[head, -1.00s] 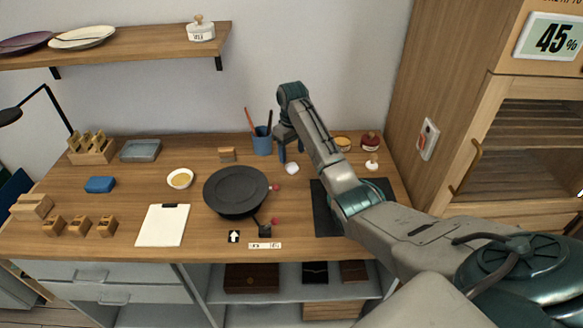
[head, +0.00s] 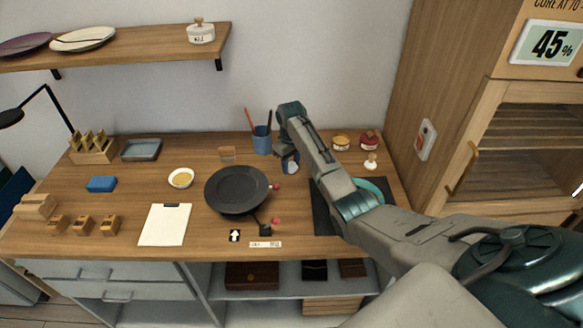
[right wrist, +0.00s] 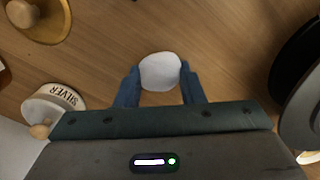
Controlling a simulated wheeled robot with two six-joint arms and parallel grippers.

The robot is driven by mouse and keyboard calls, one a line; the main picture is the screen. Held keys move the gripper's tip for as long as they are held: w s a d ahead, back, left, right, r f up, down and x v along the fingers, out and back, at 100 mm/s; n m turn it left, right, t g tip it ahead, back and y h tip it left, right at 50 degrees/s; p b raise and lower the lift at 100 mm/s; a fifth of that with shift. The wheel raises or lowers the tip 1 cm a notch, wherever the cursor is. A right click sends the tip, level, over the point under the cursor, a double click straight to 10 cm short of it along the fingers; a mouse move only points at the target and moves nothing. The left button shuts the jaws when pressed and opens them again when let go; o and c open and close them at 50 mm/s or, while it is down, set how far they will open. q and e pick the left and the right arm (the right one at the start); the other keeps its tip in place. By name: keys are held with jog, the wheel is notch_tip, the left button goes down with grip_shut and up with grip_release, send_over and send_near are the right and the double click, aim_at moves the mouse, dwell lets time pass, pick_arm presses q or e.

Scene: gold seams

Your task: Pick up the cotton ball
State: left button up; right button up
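The white cotton ball (right wrist: 160,72) lies on the wooden desk, between the two blue fingertips of my right gripper (right wrist: 160,78) in the right wrist view. The fingers are apart, one on each side of the ball, and very near it. I cannot tell whether they touch it. In the head view, my right gripper (head: 290,168) points down at the desk, and the cotton ball (head: 289,168) is partly hidden by a finger. My left gripper is not in view.
A dark round plate (head: 236,190) stands left of the gripper, and a blue pen cup (head: 262,140) behind it. A white jar marked SILVER (right wrist: 52,106) is close by in the wrist view. A yellow jar (head: 341,142) and a red jar (head: 369,141) stand at right.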

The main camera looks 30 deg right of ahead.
aim_at(291, 163)
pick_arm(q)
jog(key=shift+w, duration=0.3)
pick_arm(e)
jog(key=shift+c, duration=0.3)
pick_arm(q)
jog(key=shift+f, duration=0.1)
pick_arm(e)
jog(key=shift+r, duration=0.1)
